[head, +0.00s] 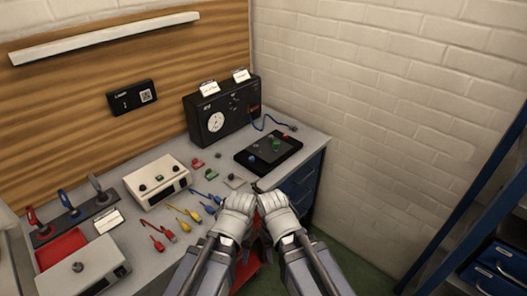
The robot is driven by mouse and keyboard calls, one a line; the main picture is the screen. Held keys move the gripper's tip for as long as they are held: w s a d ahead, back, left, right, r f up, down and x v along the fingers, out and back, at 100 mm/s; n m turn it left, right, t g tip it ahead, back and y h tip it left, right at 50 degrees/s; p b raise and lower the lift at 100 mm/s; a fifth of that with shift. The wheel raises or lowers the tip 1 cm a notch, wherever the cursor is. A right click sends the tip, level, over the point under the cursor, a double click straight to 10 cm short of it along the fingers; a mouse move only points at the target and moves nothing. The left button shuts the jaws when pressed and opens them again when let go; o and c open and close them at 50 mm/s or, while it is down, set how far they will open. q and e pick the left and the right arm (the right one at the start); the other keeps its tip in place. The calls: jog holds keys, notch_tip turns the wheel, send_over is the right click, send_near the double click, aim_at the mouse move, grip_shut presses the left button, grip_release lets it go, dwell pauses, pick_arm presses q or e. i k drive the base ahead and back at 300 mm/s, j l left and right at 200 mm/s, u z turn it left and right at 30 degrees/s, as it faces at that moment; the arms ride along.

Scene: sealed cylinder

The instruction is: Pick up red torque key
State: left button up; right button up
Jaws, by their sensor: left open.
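A red-handled tool (34,218), which looks like the red torque key, stands in a dark rack (75,217) at the left of the bench. A blue-handled tool (65,199) and a grey-handled tool (96,184) stand beside it in the same rack. My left gripper (237,203) and my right gripper (271,203) are close together at the bench's front edge, far to the right of the rack. My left gripper is open and apart from the key. The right gripper's fingers are too small to read.
A red tray (62,249) and a grey box (84,272) lie in front of the rack. A white box (157,181), several coloured leads (186,213) and a black panel (269,152) cover the bench. A black case (222,112) stands at the back.

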aim_at(44, 229)
jog(key=u, duration=1.8)
jog(key=j+u, duration=0.15)
jog(key=u, duration=0.3)
jog(key=i+j+u, duration=0.1)
jog(key=u, duration=0.35)
jog(key=i+u, duration=0.1)
jog(key=u, duration=0.35)
jog(key=i+j+u, duration=0.3)
jog(key=i, duration=0.25)
jog(key=i+z, duration=0.65)
jog(key=z, duration=0.2)
